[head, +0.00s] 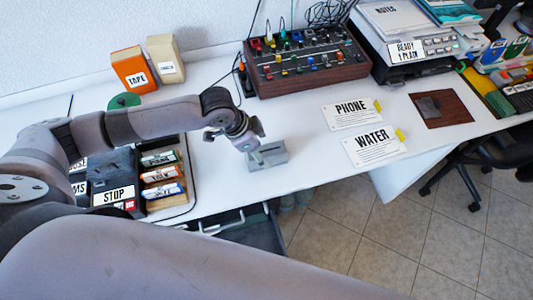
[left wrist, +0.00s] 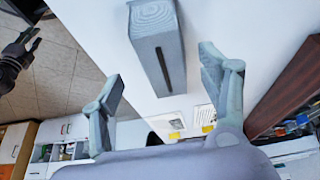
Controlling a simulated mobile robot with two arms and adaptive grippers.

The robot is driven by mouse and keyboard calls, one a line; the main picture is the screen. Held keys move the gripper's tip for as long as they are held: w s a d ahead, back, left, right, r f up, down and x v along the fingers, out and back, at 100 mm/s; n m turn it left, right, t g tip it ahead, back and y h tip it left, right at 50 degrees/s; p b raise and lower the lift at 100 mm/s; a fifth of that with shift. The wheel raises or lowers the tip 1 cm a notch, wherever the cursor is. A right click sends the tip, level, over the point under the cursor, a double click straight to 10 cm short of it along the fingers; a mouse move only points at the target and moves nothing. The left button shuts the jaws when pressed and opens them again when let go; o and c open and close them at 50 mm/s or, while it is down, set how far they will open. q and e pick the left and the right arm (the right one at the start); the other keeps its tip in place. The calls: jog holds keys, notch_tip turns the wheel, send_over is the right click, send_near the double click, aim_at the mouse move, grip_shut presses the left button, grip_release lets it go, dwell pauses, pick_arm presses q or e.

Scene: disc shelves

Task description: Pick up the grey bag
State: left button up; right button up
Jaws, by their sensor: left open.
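A small grey block-like thing (head: 268,154), the only grey item that could be the grey bag, lies on the white desk near its front edge. In the left wrist view the grey thing (left wrist: 150,48) is a long box shape with a dark slot along one face. My left gripper (head: 247,136) is open right above and beside it; in the left wrist view my left gripper (left wrist: 161,66) has a finger to either side of its near end. Contact cannot be told. My right gripper (left wrist: 28,48) shows at the left edge of the left wrist view, fingers apart.
A mixer board (head: 305,62) stands behind. PHONE (head: 352,113) and WATER (head: 374,145) cards lie to the right. A dark STOP box (head: 112,185) and a rack of labelled cartridges (head: 162,178) are left. An open drawer (head: 240,230) is below the desk edge.

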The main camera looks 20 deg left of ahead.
aim_at(263, 151)
pick_arm(q)
jog(key=shift+w+d+f, duration=0.1)
jog(key=shift+f, duration=0.1)
jog(key=x, duration=0.3)
jog(key=shift+w+f, duration=0.2)
jog(key=shift+f, duration=0.15)
jog(key=shift+w+d+f+p, duration=0.15)
jog(key=shift+f+p, duration=0.15)
jog(key=shift+f, duration=0.25)
pick_arm(e)
jog(key=shift+s+d+r, duration=0.1)
jog(key=shift+s+d, duration=0.15)
jog(key=shift+s, duration=0.25)
jog(key=shift+s+d+r, duration=0.1)
jog(key=shift+s+d, duration=0.15)
jog(key=shift+s, duration=0.25)
pick_arm(q)
jog(key=shift+c, duration=0.4)
jog(key=c, duration=1.3)
pick_arm(e)
jog(key=shift+w+a, duration=0.3)
jog(key=shift+w, duration=0.1)
pick_arm(q)
jog(key=shift+r, duration=0.15)
